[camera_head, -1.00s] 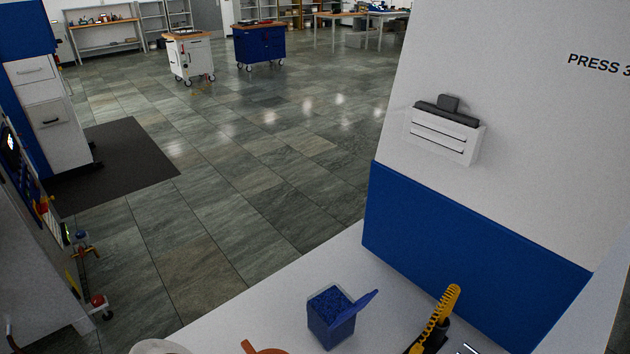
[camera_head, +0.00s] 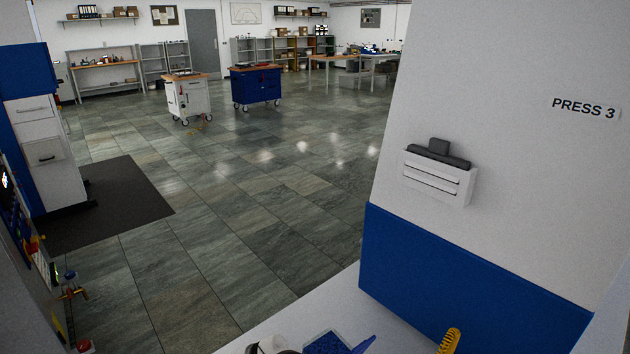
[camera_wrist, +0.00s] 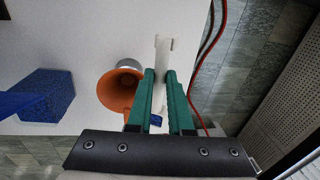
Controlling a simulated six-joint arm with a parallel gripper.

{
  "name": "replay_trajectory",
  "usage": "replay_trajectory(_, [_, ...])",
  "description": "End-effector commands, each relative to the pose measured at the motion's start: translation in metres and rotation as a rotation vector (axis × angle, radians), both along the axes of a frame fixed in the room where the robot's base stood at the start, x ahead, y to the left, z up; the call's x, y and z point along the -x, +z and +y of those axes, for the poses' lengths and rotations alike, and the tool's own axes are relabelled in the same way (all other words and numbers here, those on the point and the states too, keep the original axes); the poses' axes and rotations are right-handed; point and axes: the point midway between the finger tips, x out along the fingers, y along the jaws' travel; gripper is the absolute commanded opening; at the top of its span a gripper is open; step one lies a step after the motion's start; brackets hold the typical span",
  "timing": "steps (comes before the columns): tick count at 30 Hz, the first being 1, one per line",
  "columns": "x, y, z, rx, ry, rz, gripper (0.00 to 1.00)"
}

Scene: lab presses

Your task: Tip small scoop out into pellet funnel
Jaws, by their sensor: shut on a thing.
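In the wrist view, the two green fingers of my gripper (camera_wrist: 160,78) are nearly together, shut on what looks like the small scoop (camera_wrist: 163,55). Only a pale, narrow piece shows beyond the fingertips; its bowl and contents cannot be made out. The orange pellet funnel (camera_wrist: 120,92) is just left of the left finger, its round mouth facing the camera. The finger partly overlaps its edge. I cannot tell the height between scoop and funnel. In the head view my gripper cannot be made out.
An open blue box of blue granules (camera_wrist: 45,95) stands left of the funnel; its top shows at the bottom of the head view (camera_head: 325,344). A yellow coiled part (camera_head: 449,341) is to its right. Red cables (camera_wrist: 208,45) run right of the fingers.

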Motion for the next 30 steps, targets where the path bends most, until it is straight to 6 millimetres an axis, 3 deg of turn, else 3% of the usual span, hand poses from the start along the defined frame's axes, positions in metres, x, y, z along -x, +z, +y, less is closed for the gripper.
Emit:
replay_trajectory(19, [-0.030,-0.021,-0.029,-0.402,-0.006,0.399,0.00])
replay_trajectory(30, [-0.042,-0.041,-0.043,-0.752,-0.007,0.753,0.00])
